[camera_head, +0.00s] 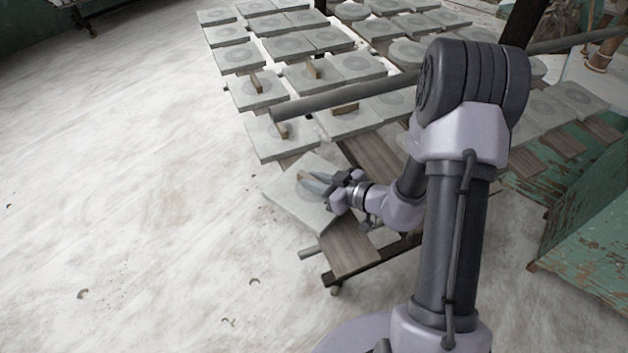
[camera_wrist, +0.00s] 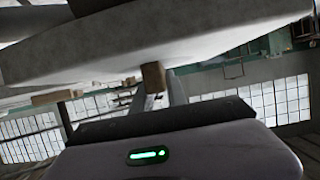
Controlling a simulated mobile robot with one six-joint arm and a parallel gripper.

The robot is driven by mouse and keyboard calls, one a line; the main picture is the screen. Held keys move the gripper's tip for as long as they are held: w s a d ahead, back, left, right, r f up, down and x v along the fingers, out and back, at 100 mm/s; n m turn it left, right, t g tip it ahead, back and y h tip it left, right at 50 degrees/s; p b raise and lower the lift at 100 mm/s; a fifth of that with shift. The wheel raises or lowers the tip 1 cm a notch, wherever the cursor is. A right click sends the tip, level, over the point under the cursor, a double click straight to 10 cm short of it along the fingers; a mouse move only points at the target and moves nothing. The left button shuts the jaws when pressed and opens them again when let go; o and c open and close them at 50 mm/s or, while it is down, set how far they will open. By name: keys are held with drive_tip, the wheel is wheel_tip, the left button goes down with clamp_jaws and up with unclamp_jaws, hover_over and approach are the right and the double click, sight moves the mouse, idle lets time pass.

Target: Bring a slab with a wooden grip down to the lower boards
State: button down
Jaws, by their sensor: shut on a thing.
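A square grey slab (camera_head: 285,202) with a wooden grip (camera_head: 303,176) is at the near end of the rack in the head view. My gripper (camera_head: 314,182) is shut on that grip, its fingers lying over the slab. In the wrist view the slab (camera_wrist: 170,42) spans the upper part, with the grip (camera_wrist: 153,77) between the fingers. Bare lower boards show beside the slab: one near board (camera_head: 348,248) and one further back (camera_head: 372,160). The slab overlaps the near boards in the picture; I cannot tell whether it touches them.
Several slabs fill the rack; some have wooden grips, such as a nearby slab (camera_head: 268,147). A grey bar (camera_head: 345,97) crosses above the rack. Worn green panels (camera_head: 590,240) stand at the right. The pale floor (camera_head: 130,180) at the left is mostly clear.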

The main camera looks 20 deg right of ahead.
drive_tip(key=shift+f, duration=0.5)
drive_tip(key=c, duration=1.2)
unclamp_jaws()
drive_tip(key=shift+c, duration=0.2)
